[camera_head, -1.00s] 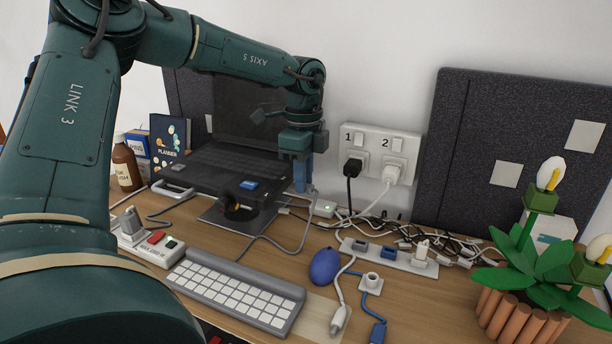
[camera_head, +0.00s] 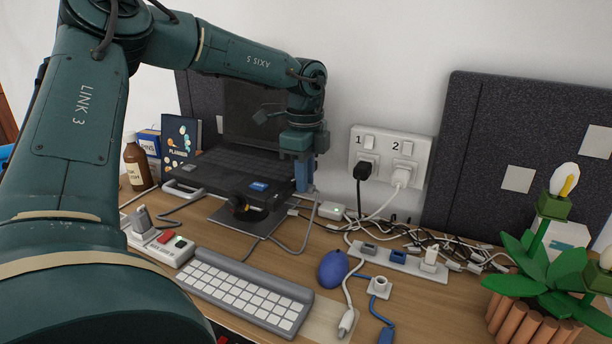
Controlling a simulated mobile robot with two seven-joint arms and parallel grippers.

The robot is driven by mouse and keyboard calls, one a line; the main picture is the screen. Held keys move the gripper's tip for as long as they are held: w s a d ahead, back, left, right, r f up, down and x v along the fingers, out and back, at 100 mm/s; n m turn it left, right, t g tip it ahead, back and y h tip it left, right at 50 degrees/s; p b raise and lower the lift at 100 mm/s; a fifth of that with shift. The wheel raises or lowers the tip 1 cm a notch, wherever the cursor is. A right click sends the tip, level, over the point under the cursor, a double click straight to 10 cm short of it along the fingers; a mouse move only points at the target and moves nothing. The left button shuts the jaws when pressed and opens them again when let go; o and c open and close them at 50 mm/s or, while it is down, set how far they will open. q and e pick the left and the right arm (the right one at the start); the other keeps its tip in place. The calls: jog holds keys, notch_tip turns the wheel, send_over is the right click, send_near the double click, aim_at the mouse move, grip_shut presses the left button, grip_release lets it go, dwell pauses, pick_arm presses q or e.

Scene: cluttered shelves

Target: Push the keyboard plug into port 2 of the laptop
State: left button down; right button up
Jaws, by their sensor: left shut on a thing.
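The black laptop (camera_head: 235,160) stands open on a raised stand behind the keyboard, its right edge towards my left gripper. My left gripper (camera_head: 303,178) points down at that right edge, its blue fingers shut on a plug. The plug is mostly hidden by the fingers, and a grey cable (camera_head: 312,215) hangs below it and loops back towards the white-keyed keyboard (camera_head: 245,290). I cannot tell whether the plug touches the laptop. The laptop's port numbers cannot be made out. My right gripper is out of view.
A wall socket (camera_head: 390,158) marked 1 and 2 holds a black and a white plug. A power strip (camera_head: 405,260), tangled cables (camera_head: 450,245), a blue mouse-like object (camera_head: 332,268) and a plant (camera_head: 545,280) fill the right. A brown bottle (camera_head: 137,165) stands left.

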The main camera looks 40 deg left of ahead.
pick_arm(q)
jog(key=shift+a, duration=0.2)
dwell(0.6)
jog(key=c, duration=1.3)
grip_release()
jog(key=shift+r, duration=0.1)
notch_tip(320, 180, up, 13)
jog(key=shift+f+p, duration=0.1)
jog(key=shift+p, duration=1.05)
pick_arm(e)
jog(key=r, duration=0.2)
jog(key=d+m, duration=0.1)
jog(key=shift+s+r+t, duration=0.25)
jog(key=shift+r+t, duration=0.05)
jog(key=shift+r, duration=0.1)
pick_arm(q)
jog(key=shift+s, duration=0.1)
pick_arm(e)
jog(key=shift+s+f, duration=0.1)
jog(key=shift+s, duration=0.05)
